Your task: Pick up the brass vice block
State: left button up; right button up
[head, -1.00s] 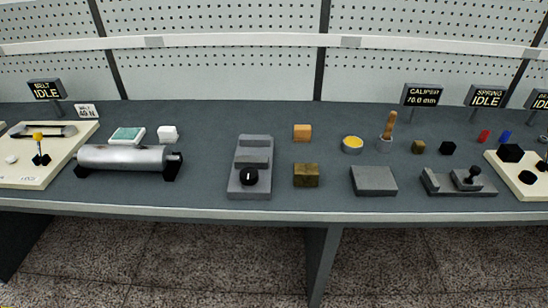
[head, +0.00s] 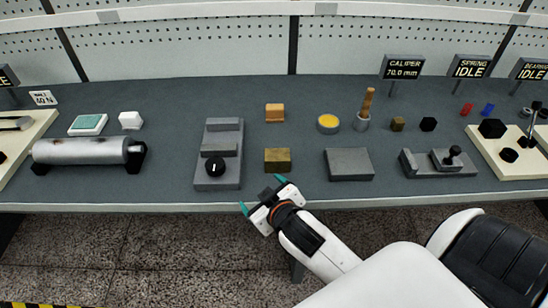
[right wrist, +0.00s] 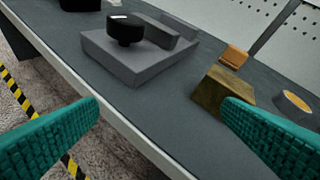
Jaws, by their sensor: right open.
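A brass block (head: 277,160), dull gold and box-shaped, sits on the grey bench near its front edge, right of the grey vice-like fixture with a black knob (head: 217,155). In the right wrist view the brass block (right wrist: 222,90) lies beyond the right fingertip, which overlaps its lower right. My right gripper (head: 262,194) is open and empty at the bench's front edge, just in front of the block and slightly left of it. Its two teal fingers (right wrist: 160,112) are spread wide. My left gripper is not in view.
An orange-brown block (head: 275,112) stands behind the brass block. A flat grey slab (head: 349,164) lies to its right, and a yellow-filled dish (head: 328,123) behind the slab. A silver cylinder (head: 80,151) lies at the left. Bench surface around the brass block is clear.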

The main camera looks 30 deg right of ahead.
jog(key=w+a+r+n+t+y, duration=0.3)
jog(key=w+r+n+t, duration=0.1)
jog(key=r, duration=0.4)
jog(key=w+a+r+n+t+y, duration=0.3)
jog(key=w+r+t, duration=0.15)
jog(key=r, duration=0.25)
jog(key=a+r+n+g+y, duration=0.5)
jog(key=a+n+g+y, duration=0.5)
jog(key=n+y, duration=0.55)
jog(key=n+g+h+p, duration=0.2)
jog(key=n+g+h, duration=0.3)
jog(key=g+h, duration=1.05)
send_over(277, 154)
notch_tip(277, 154, down, 15)
jog(key=t+h, duration=0.4)
jog(key=shift+f+m+t+h, duration=0.1)
jog(key=shift+m+t+h, duration=0.2)
jog(key=shift+t, duration=0.1)
jog(key=shift+f, duration=0.6)
notch_tip(277, 154, down, 4)
jog(key=shift+s+f+p, duration=0.1)
jog(key=shift+f+p, duration=0.1)
jog(key=shift+p, duration=0.5)
jog(key=shift+f, duration=0.45)
jog(key=shift+r, duration=0.1)
jog(key=c, duration=1.5)
